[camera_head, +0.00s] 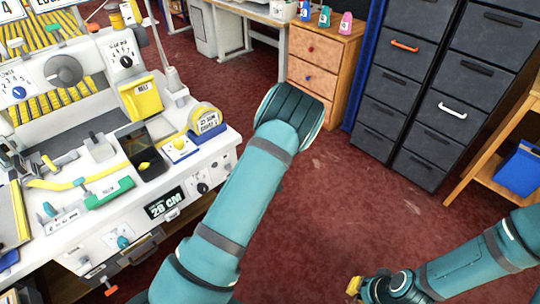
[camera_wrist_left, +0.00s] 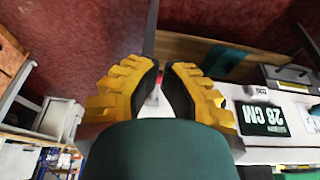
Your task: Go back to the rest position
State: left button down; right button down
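My left arm (camera_head: 235,195) is teal and reaches up through the middle of the head view to a rounded, dark-ribbed joint. Its gripper is hidden there. In the left wrist view my left gripper (camera_wrist_left: 161,80) shows two yellow ridged fingers with dark inner pads. A gap shows between them and nothing is held. My right arm comes in from the lower right. Its gripper (camera_head: 355,287) is low over the red floor, with a little yellow fingertip showing. Its opening cannot be made out.
A white workbench (camera_head: 215,160) with a yellow tape roll, trays and a "28 CM" display (camera_head: 165,203) stands at left. A wooden drawer unit (camera_head: 318,62) and dark cabinets (camera_head: 400,85) stand behind. A wooden shelf with a blue bin (camera_head: 520,168) is at right. Red floor (camera_head: 350,200) between is clear.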

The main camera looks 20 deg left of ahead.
pick_arm(q)
jog(key=s+d+f+m+h, duration=0.25)
jog(key=s+d+f, duration=0.2)
jog(key=s, duration=0.35)
jog(key=s+d+r+m+h, duration=0.2)
jog(key=s+d+r+m, duration=0.1)
jog(key=s+d, duration=0.4)
jog(key=s+d+r+m+h, duration=0.3)
jog(key=s+d+m, duration=0.3)
jog(key=d, duration=0.4)
jog(key=shift+s+d, duration=0.25)
jog(key=shift+s, duration=0.15)
